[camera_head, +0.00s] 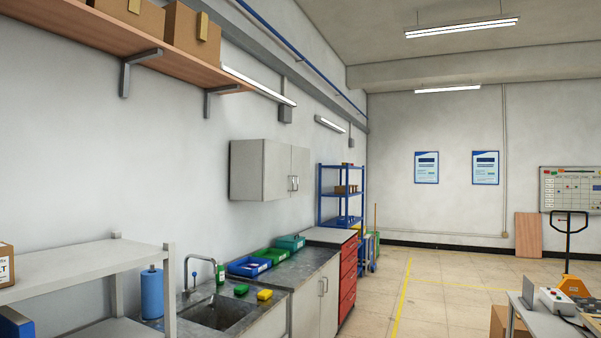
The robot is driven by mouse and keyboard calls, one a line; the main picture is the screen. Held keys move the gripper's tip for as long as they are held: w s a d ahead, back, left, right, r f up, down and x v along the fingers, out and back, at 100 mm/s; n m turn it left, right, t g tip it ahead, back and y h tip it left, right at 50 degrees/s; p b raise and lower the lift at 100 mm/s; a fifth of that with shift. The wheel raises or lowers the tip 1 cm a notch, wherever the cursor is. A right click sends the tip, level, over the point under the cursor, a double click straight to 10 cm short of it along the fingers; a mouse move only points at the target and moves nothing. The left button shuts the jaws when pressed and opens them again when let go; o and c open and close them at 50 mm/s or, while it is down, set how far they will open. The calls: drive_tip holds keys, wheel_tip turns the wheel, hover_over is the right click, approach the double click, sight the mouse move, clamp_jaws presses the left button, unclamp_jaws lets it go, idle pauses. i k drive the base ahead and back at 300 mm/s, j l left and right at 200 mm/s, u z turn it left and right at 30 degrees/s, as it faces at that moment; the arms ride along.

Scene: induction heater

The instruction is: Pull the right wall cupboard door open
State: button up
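The wall cupboard (247,170) is a light grey box on the left wall, above the counter. Its two doors face right and both look shut. The right door (302,168) is the farther one, and the left door (278,172) is nearer. Two upright metal handles (294,184) sit close together at the lower part of the seam between the doors. My gripper does not show in this view, and nothing is seen touching the cupboard.
Below the cupboard runs a counter with a sink (218,312), a tap and coloured bins (249,266). A grey shelf unit (85,270) stands near left. A wooden wall shelf (130,38) holds boxes above. A workbench (540,318) is at lower right. Open floor (420,290) lies between.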

sight(299, 156)
drive_tip(key=i+l+z, duration=0.15)
drive_tip(key=i, duration=0.2)
drive_tip(key=i+z, duration=0.1)
drive_tip(key=i, duration=0.2)
drive_tip(key=i+l+z, duration=0.3)
drive_tip(key=i, duration=1.05)
drive_tip(key=i+j+z, duration=0.25)
drive_tip(key=i, duration=1.05)
drive_tip(key=i+u, duration=0.2)
drive_tip(key=i, duration=0.35)
drive_tip(key=i+u, duration=0.2)
drive_tip(key=i, duration=0.4)
drive_tip(key=i+l+u, duration=0.2)
drive_tip(key=i, duration=0.35)
drive_tip(key=i+j+z, duration=0.15)
drive_tip(key=i, duration=0.4)
drive_tip(key=i+j+z, duration=0.15)
drive_tip(key=i, duration=0.35)
